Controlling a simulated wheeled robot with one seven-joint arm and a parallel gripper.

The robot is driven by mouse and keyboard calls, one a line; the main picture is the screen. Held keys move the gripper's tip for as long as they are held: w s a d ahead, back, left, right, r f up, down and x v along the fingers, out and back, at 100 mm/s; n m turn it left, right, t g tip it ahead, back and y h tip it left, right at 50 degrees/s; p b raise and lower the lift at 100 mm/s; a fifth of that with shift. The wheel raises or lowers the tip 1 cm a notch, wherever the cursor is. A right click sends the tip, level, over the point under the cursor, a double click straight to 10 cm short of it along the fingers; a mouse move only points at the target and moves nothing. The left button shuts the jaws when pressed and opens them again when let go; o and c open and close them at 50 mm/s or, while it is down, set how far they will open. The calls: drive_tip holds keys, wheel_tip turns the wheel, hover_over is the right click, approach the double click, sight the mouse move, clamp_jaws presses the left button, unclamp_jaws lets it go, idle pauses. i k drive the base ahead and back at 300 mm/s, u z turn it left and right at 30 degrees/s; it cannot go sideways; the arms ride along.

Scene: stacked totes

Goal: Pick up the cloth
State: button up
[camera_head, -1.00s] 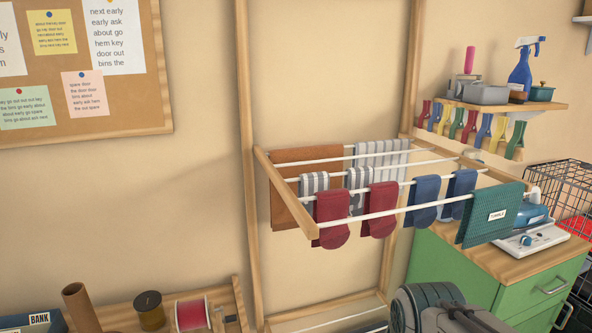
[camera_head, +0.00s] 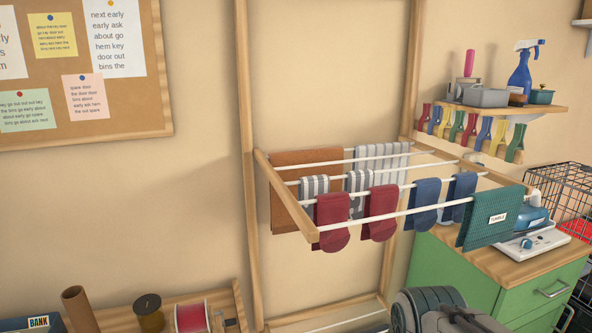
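Several cloths hang on a wooden drying rack (camera_head: 286,205) with white rods. A teal cloth (camera_head: 488,221) with a white label hangs at the right end of the front rod. An orange-brown cloth (camera_head: 287,208) hangs at the back left, and a grey-and-white striped cloth (camera_head: 381,160) at the back right. Both are partly hidden by socks in front. My gripper is not in view.
Red socks (camera_head: 332,220), blue socks (camera_head: 426,200) and striped socks (camera_head: 314,190) share the rods. A green cabinet (camera_head: 450,268) with a white-and-blue appliance (camera_head: 533,238) stands close to the right. A shelf (camera_head: 545,106) with pegs is above.

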sight(491, 218)
drive_tip(key=k, duration=1.25)
drive_tip(key=z, duration=0.75)
drive_tip(key=i, duration=1.4)
drive_tip(key=u, duration=0.3)
drive_tip(key=k, duration=0.5)
drive_tip(key=u, duration=0.3)
